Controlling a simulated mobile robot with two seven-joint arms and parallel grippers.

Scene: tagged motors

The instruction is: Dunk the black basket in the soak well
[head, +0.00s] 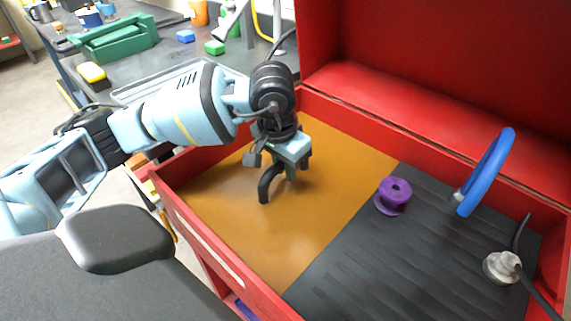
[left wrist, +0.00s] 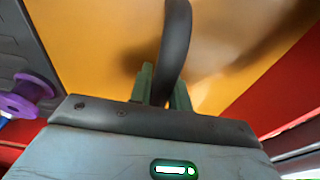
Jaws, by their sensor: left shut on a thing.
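The soak well (head: 330,150) appears as an orange-brown, faintly shiny area filling the left part of a red box. My left gripper (head: 288,172) is over it, pointing down, its green fingers shut on a black curved bar, which looks like the handle of the black basket (head: 266,186). In the left wrist view the bar (left wrist: 176,45) passes between the fingers of the gripper (left wrist: 161,88) and runs out over the orange. The bar's lower end meets or hangs close over the orange surface; I cannot tell which. No basket body shows. My right gripper is out of view.
The box's red walls (head: 225,245) surround the well, with a raised red lid behind. A black ribbed surface (head: 365,255) adjoins on the right, with a purple spool (head: 394,195), a blue ring (head: 486,172) and a grey fitting (head: 499,267). A cluttered dark bench stands behind.

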